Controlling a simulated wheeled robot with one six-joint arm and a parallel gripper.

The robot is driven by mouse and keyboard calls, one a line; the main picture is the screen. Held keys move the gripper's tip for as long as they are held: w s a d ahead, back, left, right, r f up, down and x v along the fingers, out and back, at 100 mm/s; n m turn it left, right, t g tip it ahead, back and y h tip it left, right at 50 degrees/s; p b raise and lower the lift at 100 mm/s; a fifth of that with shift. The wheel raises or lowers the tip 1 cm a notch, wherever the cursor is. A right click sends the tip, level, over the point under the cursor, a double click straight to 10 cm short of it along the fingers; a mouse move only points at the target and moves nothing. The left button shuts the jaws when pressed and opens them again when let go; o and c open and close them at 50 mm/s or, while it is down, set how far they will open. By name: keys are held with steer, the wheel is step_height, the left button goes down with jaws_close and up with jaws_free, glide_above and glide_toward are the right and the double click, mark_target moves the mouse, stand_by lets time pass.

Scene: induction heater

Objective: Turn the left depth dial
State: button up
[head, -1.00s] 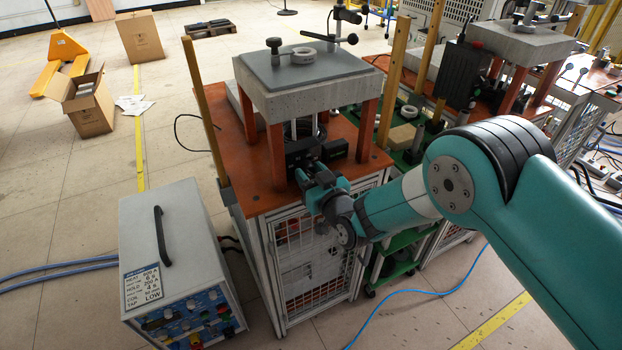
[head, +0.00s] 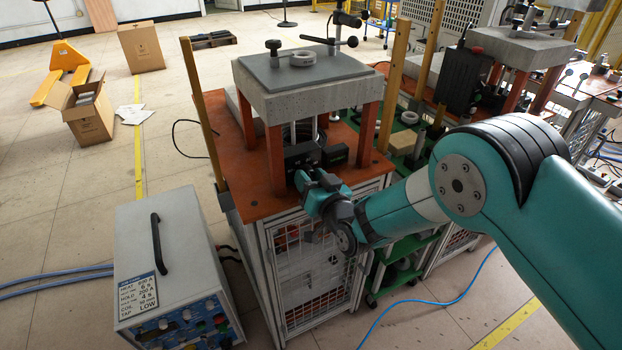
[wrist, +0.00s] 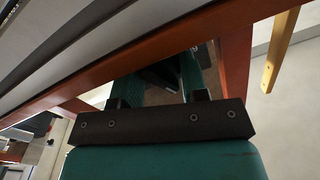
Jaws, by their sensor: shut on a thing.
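My gripper (head: 312,178) is at the front of the heater stand, just below two black blocks under the concrete slab. The left black block (head: 302,156) is right above my fingers, and the right black block (head: 335,156) is beside it. In the wrist view, the teal fingers of my gripper (wrist: 160,78) reach under an orange-brown frame bar, with a dark part (wrist: 158,76) between them. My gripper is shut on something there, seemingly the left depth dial. The dial's face and any marks on it are hidden in both views.
The concrete slab (head: 305,88) stands on orange legs (head: 275,160) above the orange tabletop (head: 225,130). A wooden post (head: 203,110) rises at the left. A grey power unit (head: 185,245) stands on the floor at front left.

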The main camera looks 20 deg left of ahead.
steer(key=o, duration=0.9)
steer(key=shift+s+d, duration=0.3)
steer(key=shift+d, duration=0.15)
steer(key=b+v, duration=1.6)
steer(key=b, duration=0.2)
steer(key=shift+s+d+b, duration=0.1)
steer(key=shift+s+b, duration=0.1)
steer(key=shift+b, duration=0.2)
